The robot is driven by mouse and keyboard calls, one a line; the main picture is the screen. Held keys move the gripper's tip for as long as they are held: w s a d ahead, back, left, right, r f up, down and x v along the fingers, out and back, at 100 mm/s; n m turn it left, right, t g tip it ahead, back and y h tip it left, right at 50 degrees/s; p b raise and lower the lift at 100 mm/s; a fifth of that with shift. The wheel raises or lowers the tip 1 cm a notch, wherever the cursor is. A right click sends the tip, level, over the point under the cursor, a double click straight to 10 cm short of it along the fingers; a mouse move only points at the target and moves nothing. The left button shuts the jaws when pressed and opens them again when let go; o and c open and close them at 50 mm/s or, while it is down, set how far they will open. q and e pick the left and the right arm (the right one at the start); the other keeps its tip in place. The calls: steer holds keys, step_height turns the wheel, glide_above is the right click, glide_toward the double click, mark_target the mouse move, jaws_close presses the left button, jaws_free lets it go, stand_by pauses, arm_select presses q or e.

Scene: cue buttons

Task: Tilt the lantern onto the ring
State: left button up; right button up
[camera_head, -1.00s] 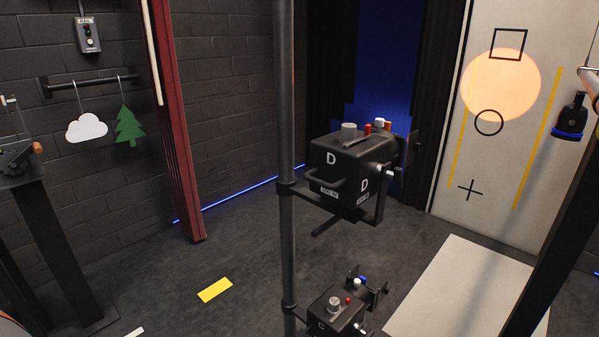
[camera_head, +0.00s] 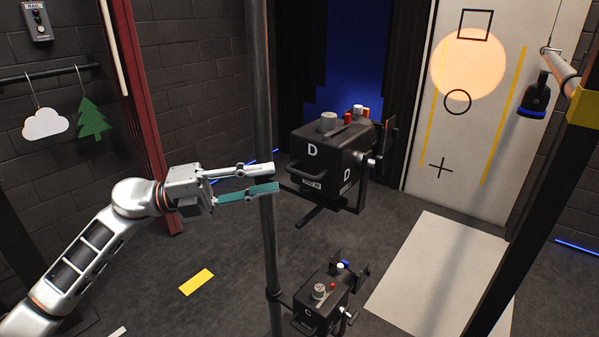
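The black lantern marked D (camera_head: 330,155) hangs on a yoke from the dark upright pole (camera_head: 262,110), with a bar handle on its left side. A round orange light spot (camera_head: 467,63) shows on the pale panel (camera_head: 480,120). The black ring (camera_head: 457,102) is drawn on that panel, just below the spot's middle; the spot overlaps only its upper part. My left gripper (camera_head: 274,178) is open, its grey and teal fingers apart. It appears in front of the pole, with fingertips just left of the lantern's handle and nothing held. My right gripper is not in view.
A second lantern marked C (camera_head: 320,300) sits lower on the pole. A black square (camera_head: 475,25) and a cross (camera_head: 437,168) are also drawn on the panel. A dark bell-shaped thing (camera_head: 534,98) hangs at right. Floor around the yellow mark (camera_head: 196,282) is clear.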

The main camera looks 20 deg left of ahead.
mark_target(300, 174)
arm_select(q)
steer(key=p+x, duration=0.1)
steer(key=x, duration=0.6)
steer(key=shift+w+d+p, duration=0.15)
steer(key=shift+d+p, duration=0.05)
steer(key=shift+p, duration=0.15)
jaws_close()
